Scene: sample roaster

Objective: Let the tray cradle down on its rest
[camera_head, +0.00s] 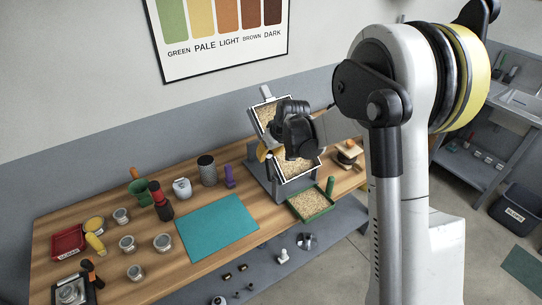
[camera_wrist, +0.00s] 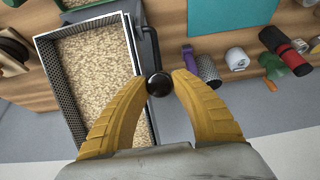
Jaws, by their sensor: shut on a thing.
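The tray cradle (camera_head: 257,113) is a pale-rimmed frame with beige beans in it. It stands steeply tilted on a grey stand (camera_head: 258,178) on the wooden bench. In the wrist view the cradle (camera_wrist: 52,82) fills the left side, and a dark bar with a round black knob (camera_wrist: 158,84) runs along its right side. My gripper (camera_wrist: 159,82) has its yellow fingertips closed on the knob. In the head view my gripper (camera_head: 266,149) is in front of the cradle and hides its middle.
A green tray of beans (camera_head: 296,211) lies at the bench's front edge, below the cradle. Left of the stand are a purple item (camera_head: 229,177), a dark canister (camera_head: 207,170) and a teal mat (camera_head: 215,228). A wooden item (camera_head: 347,155) stands to the right.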

